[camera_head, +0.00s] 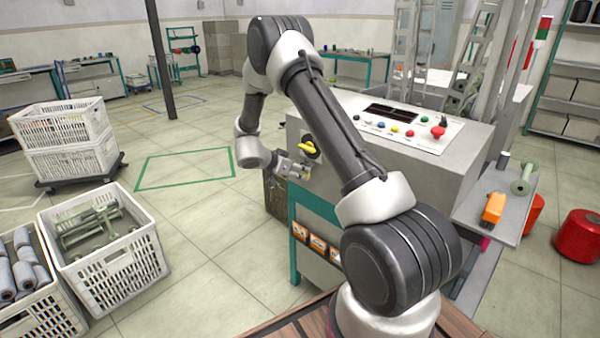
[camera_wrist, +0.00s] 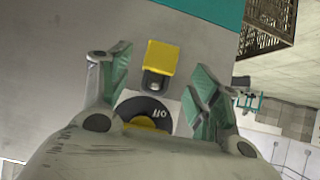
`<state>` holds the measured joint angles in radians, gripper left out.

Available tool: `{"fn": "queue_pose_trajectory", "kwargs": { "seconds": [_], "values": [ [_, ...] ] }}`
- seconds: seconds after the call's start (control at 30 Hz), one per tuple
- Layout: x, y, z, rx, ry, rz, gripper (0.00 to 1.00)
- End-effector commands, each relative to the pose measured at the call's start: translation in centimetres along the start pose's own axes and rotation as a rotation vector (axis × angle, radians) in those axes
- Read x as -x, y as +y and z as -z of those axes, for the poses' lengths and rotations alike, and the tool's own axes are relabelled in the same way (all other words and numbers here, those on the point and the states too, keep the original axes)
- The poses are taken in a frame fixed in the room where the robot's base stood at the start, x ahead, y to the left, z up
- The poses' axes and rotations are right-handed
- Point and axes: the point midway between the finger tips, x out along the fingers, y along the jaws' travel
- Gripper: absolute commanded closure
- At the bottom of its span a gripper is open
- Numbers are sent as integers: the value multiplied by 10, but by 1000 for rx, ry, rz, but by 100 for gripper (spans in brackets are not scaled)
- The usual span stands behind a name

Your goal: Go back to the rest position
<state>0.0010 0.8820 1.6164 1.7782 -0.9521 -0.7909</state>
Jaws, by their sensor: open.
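My gripper (camera_head: 303,172) is at the side face of the grey machine cabinet (camera_head: 445,170), just below a yellow rotary switch handle (camera_head: 307,148). In the wrist view my gripper (camera_wrist: 160,68) is open. Its two green-grey fingers stand apart on either side of the yellow handle (camera_wrist: 161,56), with nothing held between them. The switch's round black plate (camera_wrist: 146,107) has white lettering and is partly hidden by my gripper body. I cannot tell how far the fingertips are from the cabinet face.
The control panel (camera_head: 400,128) with coloured buttons tops the cabinet. White crates (camera_head: 108,262) stand on the floor at left. Open floor with a green outline (camera_head: 185,168) lies left of the arm.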

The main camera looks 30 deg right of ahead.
Motion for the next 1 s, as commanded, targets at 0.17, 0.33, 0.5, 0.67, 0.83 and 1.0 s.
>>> {"fn": "queue_pose_trajectory", "kwargs": {
  "seconds": [0.17, 0.33, 0.5, 0.67, 0.83, 1.0],
  "values": [
    [43, -1, 0, 1, 0, 4, 38],
    [75, 0, 0, 0, 0, 2, 38],
    [90, 0, 0, 1, 0, 1, 38],
    [93, 1, -1, -3, -1, -1, 38],
    [92, -28, -16, -81, -76, 125, 38],
    [103, -67, -61, 1, -267, 443, 38]
  ]
}}
